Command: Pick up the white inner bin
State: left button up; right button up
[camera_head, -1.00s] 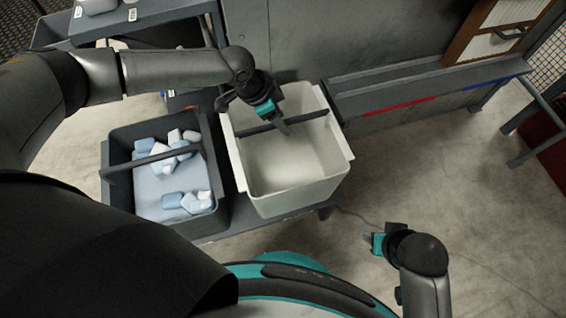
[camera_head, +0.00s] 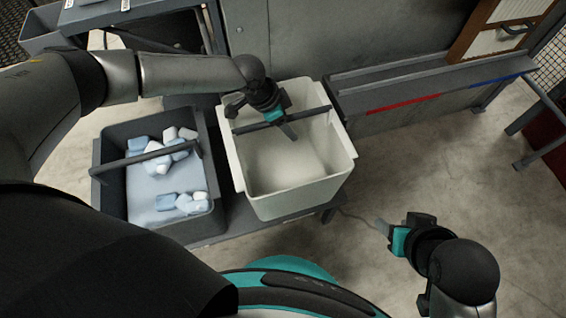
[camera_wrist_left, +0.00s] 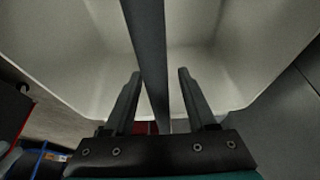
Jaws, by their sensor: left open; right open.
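The white inner bin (camera_head: 318,188) stands on a low grey surface in the head view, with a dark handle bar (camera_head: 309,113) across its top. It looks empty. The pale bin walls (camera_wrist_left: 215,60) show behind. My right gripper (camera_head: 388,232) is open and empty above the floor, right of and in front of the bin.
A dark grey bin (camera_head: 112,190) with a handle bar and several white and blue pieces stands close on the left. A grey bench (camera_head: 420,88) with red and blue strips stands behind to the right. The floor (camera_head: 400,170) at the right is clear.

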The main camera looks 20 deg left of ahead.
pick_arm(q)
jog(key=shift+f, duration=0.2)
dwell(0.7)
jog(key=shift+c, duration=0.4)
grip_shut()
dwell(0.9)
